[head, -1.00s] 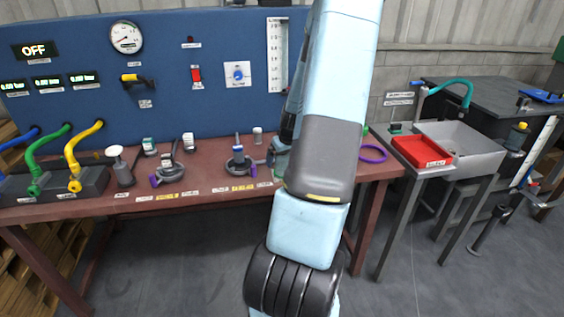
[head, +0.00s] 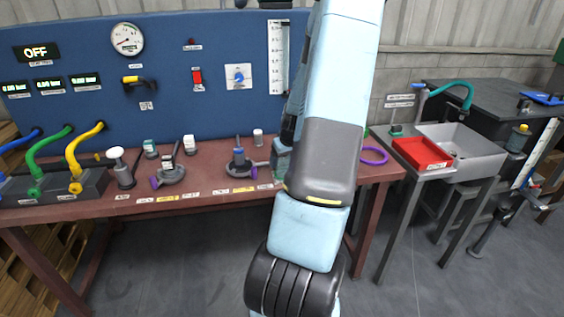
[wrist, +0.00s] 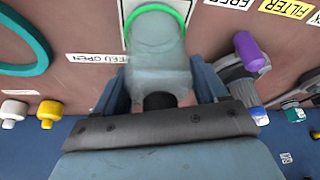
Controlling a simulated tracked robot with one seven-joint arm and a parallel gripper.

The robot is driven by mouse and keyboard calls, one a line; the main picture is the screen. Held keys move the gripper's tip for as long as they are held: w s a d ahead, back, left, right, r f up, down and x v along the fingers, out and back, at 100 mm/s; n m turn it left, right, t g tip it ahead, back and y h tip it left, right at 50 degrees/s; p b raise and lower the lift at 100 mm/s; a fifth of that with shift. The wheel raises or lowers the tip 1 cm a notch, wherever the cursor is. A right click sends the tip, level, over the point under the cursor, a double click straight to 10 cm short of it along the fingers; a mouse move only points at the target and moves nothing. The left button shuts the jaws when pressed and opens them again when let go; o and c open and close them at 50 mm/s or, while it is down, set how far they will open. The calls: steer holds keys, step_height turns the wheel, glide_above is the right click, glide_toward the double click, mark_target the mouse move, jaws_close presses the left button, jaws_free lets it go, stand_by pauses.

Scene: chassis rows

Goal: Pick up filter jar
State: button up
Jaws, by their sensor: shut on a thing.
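The filter jar (wrist: 160,68) is a cloudy, see-through cup in the wrist view, with a dark neck at its near end. My gripper (wrist: 162,88) is shut on it, with one blue finger on each side. A bright green ring (wrist: 184,14) shows around the jar's far end; I cannot tell whether it is on the jar or on the bench. In the head view my arm hides most of the gripper. A pale grey-green piece (head: 281,160) shows at the arm's left edge, too small to tell jar from finger.
The red-brown bench (head: 210,178) carries valves, including one with a purple handle end (wrist: 249,47). A teal ring (wrist: 22,40) and yellow and white knobs (wrist: 50,112) lie to the jar's left in the wrist view. A blue panel (head: 165,60) stands behind the bench.

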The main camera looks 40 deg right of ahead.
steer(key=shift+r, duration=0.4)
step_height(320, 180, up, 2)
steer(key=shift+s+d+r, duration=0.1)
steer(key=shift+r, duration=0.15)
steer(key=s+r, duration=0.9)
steer(key=s, duration=0.5)
steer(key=shift+a+r, duration=0.25)
steer(key=shift+w, duration=0.1)
